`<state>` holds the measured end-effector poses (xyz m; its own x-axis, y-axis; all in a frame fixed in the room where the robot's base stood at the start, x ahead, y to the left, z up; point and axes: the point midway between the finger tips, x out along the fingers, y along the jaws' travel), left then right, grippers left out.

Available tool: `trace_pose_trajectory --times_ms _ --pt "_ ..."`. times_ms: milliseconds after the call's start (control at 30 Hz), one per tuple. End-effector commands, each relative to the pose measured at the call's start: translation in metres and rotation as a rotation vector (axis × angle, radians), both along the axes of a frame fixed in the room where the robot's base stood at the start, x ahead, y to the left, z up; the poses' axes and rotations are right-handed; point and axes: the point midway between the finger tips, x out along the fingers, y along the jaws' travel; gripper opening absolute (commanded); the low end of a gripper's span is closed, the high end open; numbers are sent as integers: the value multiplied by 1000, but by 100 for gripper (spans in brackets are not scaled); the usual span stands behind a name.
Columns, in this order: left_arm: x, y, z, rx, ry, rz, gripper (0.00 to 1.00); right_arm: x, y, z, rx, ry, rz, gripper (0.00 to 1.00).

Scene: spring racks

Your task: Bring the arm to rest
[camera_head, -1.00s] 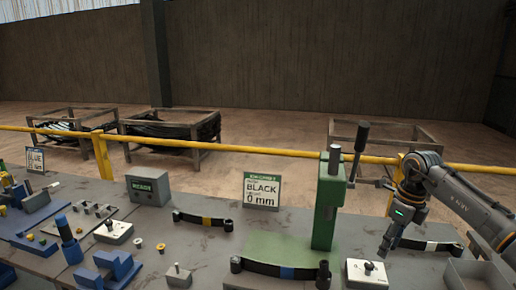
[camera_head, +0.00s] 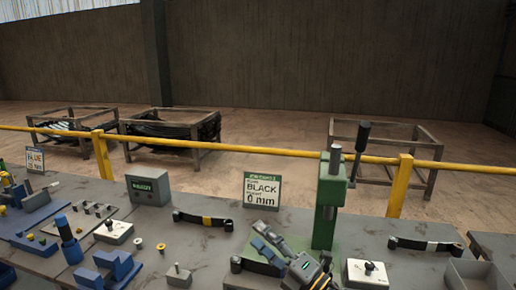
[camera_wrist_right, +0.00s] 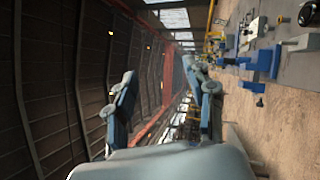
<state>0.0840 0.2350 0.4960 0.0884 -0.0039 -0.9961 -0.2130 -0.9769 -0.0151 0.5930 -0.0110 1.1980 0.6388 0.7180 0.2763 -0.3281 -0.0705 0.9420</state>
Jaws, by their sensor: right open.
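My right gripper (camera_head: 264,244) is low in front of the green press (camera_head: 328,205), tilted to the upper left, and its blue-grey fingers are apart. It covers much of the dark leaf spring (camera_head: 237,264) on the press's green base. In the right wrist view, the two fingers (camera_wrist_right: 160,85) stand wide apart with nothing between them. That view looks sideways past the bench towards the hall's wall and roof. My left gripper is not in view.
A sign (camera_head: 262,190) reads BLACK 0 mm. A white switch box (camera_head: 367,273) stands right of the press. A yellow rail (camera_head: 270,151) runs behind.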

Motion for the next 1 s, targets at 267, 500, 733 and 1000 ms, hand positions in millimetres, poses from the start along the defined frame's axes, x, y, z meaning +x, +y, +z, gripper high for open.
trace_pose_trajectory --times_ms 267,500,733,1000 --pt "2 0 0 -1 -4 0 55 -26 -114 -85 619 640 -502 54" --pt "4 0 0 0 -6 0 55 -133 -180 -205 912 1223 -911 54" --pt "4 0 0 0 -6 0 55 -228 -194 -255 991 1560 -1136 54" --pt "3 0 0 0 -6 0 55 -315 -195 -275 1006 1828 -1311 54"
